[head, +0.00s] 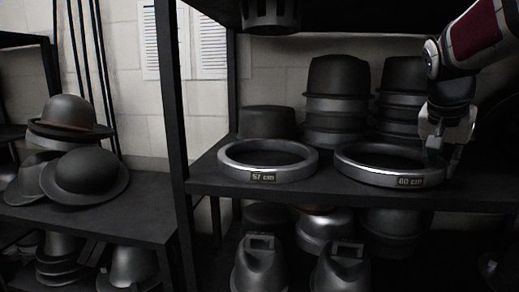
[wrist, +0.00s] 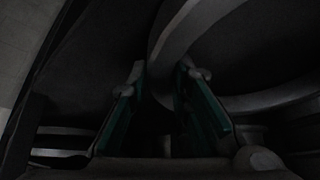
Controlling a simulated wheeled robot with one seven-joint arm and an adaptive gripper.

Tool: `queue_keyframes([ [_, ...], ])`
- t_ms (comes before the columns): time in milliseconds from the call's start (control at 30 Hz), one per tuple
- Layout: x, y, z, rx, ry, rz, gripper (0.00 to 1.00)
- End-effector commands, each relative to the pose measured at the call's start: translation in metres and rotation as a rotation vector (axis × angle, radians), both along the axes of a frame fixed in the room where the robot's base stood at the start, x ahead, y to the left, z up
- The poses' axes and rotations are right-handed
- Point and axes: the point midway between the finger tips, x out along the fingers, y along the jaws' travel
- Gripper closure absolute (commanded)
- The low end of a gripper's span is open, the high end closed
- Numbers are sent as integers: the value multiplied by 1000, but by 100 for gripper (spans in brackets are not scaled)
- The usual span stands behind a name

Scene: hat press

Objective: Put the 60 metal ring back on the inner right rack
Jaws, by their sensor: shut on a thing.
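The metal ring labelled 60 cm (head: 362,173) is at the right end of the dark shelf (head: 212,187) in the head view, lying about flat with its label facing forward. My gripper (head: 440,152) is at the ring's right side, coming from above, and is shut on its band. In the wrist view the ring's band (wrist: 178,30) runs between the two green-sided fingers (wrist: 166,78). I cannot tell whether the ring's underside touches the shelf or hangs just above it.
Stacked dark hat forms (head: 337,75) stand behind the rings. A black upright post (head: 172,90) bounds the shelf on the left. Hats (head: 85,174) sit on the left rack.

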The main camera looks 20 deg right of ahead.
Motion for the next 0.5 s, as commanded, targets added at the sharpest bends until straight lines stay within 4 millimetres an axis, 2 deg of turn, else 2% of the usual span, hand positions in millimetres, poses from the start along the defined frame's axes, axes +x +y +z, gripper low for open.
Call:
queue_keyframes([
  [100, 0, 0, -7, -1, -3, 0, 100],
  [300, 0, 0, -8, -2, -3, 0, 100],
  [333, -1, 0, -9, 0, 0, 1, 75],
  [400, -1, 0, -8, 0, 0, 0, 61],
  [500, -1, 0, -8, 0, 0, 0, 61],
])
